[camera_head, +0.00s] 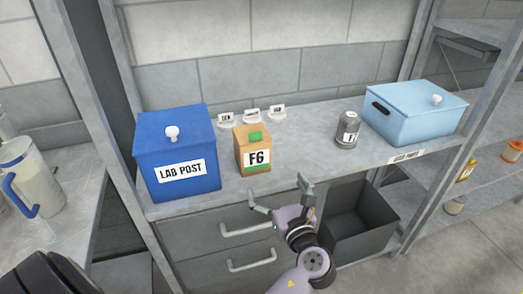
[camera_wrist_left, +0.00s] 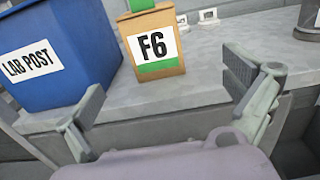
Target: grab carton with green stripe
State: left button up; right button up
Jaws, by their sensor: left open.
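The carton (camera_head: 253,150) is tan, with a green cap, a white F6 label and a green stripe at its base. It stands upright on the grey shelf (camera_head: 310,150), just right of the blue LAB POST box. The carton also shows in the left wrist view (camera_wrist_left: 152,45), with its top cut off. My left gripper (camera_head: 282,197) is open and empty in front of the shelf edge, below and a little right of the carton. In the left wrist view my open fingers (camera_wrist_left: 170,92) point toward the carton, apart from it. My right gripper is not seen.
The blue box (camera_head: 177,150) stands close left of the carton. Small white tags (camera_head: 252,116) stand behind it. A grey canister (camera_head: 347,132) and a light-blue lidded box (camera_head: 414,112) stand to the right. Below are drawers (camera_head: 246,230) and an open dark bin (camera_head: 358,225).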

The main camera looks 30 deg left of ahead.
pick_arm(q)
send_near(259, 156)
jog(key=x, duration=0.3)
jog(key=p+x, duration=0.1)
jog(key=x, duration=0.4)
jog(key=shift+w+a+p, duration=0.25)
jog(key=shift+w+p, duration=0.05)
jog(key=shift+p, duration=0.05)
jog(key=shift+w+a, duration=0.25)
jog(key=shift+a, duration=0.2)
jog(key=x, duration=0.2)
jog(key=p+x, duration=0.1)
jog(key=x, duration=0.1)
jog(key=shift+s+a, duration=0.15)
jog(key=shift+a, duration=0.2)
jog(key=shift+w+a+f, duration=0.1)
jog(key=shift+w+a, duration=0.1)
jog(key=shift+a, duration=0.05)
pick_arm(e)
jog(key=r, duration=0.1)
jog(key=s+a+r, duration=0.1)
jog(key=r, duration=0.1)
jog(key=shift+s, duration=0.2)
pick_arm(q)
jog(key=shift+c, duration=0.8)
jog(key=c, duration=1.1)
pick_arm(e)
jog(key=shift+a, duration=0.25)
